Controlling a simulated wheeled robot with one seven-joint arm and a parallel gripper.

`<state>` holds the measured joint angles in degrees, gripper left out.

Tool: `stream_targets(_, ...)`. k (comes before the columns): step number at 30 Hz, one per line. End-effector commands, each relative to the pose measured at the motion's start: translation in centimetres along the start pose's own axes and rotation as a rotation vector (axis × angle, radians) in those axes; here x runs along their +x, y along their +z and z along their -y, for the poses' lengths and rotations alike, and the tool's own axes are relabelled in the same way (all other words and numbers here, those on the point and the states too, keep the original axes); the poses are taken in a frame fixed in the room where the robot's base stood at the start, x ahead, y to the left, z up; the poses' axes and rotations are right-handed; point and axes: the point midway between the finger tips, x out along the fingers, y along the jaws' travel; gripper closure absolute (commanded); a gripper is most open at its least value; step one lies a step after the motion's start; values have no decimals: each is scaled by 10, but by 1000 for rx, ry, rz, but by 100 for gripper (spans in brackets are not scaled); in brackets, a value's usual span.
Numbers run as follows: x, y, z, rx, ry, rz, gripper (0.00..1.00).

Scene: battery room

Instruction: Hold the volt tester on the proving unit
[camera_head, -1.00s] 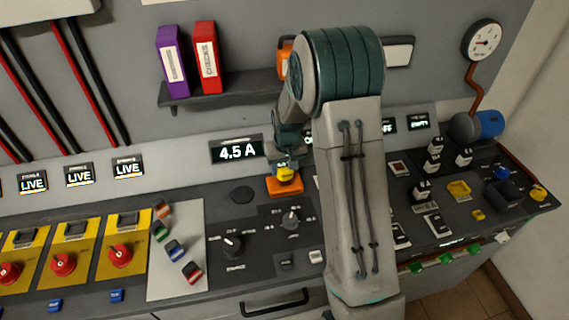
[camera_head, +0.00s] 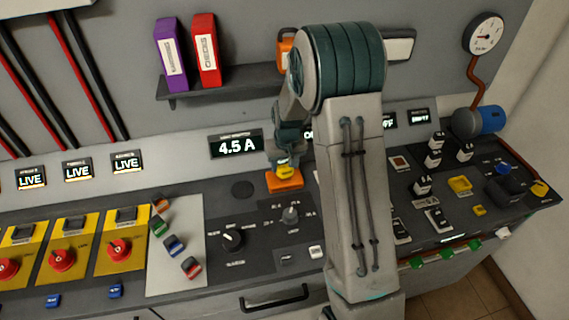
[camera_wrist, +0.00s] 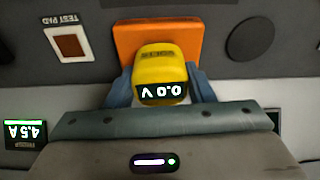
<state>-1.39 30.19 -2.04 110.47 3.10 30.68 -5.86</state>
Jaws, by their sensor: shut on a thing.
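The yellow volt tester (camera_wrist: 160,66) is between the fingers of my gripper (camera_wrist: 160,88) in the wrist view. Its display reads 0.0 V, upside down in that view. My gripper is shut on it. The orange proving unit (camera_wrist: 127,42) lies flat on the dark panel directly beyond the tester. In the head view the tester (camera_head: 284,171) shows as a small yellow piece over the orange proving unit (camera_head: 285,182), below my gripper (camera_head: 284,163). Whether the tester touches the unit or hovers just above it, I cannot tell.
A test pad (camera_wrist: 69,43) with a brown centre and a round dark disc (camera_wrist: 250,38) flank the proving unit. A display (camera_head: 236,146) reads 4.5 A behind it. Shelf binders (camera_head: 206,50) stand behind, left of my arm.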

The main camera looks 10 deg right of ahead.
Motion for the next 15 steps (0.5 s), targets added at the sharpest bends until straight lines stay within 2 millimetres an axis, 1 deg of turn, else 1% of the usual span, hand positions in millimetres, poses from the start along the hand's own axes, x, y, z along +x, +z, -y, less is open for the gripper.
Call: stream_targets(15,7,1,0,0,0,0,70)
